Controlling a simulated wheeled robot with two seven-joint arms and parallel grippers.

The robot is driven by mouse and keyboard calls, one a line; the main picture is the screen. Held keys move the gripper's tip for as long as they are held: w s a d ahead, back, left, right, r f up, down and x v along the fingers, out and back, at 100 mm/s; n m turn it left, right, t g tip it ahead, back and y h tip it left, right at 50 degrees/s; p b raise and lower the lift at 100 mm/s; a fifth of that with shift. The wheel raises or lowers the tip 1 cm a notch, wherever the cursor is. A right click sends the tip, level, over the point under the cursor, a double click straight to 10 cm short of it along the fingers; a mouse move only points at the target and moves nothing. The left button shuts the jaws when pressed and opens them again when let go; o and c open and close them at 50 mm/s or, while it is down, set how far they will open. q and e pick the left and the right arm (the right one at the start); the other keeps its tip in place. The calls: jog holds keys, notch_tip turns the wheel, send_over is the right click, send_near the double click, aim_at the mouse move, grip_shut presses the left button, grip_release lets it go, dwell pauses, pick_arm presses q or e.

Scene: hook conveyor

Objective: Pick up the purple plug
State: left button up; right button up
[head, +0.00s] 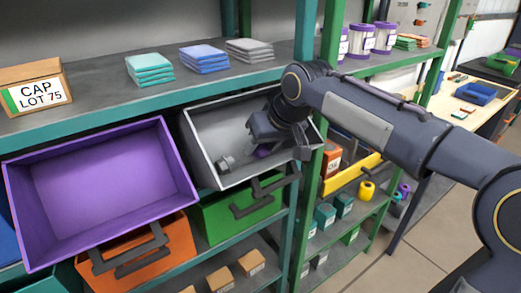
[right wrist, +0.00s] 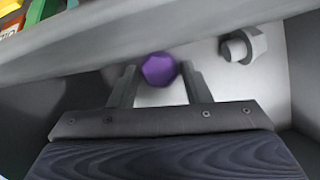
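The purple plug (right wrist: 160,69) lies in the grey bin (head: 205,150), and in the head view a small part of it (head: 263,151) shows under my right gripper. My right gripper (right wrist: 161,77) reaches down into the bin with its fingers apart. My left gripper is not in view.
A grey metal fitting (right wrist: 243,45) lies in the same bin beside the plug; it shows in the head view too (head: 225,163). The bin's walls surround my gripper. A purple bin (head: 100,190) stands to the left, a green shelf post (head: 325,120) to the right.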

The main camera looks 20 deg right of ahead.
jog(key=c, duration=0.7)
jog(key=shift+o, duration=0.2)
jog(key=shift+r, duration=0.15)
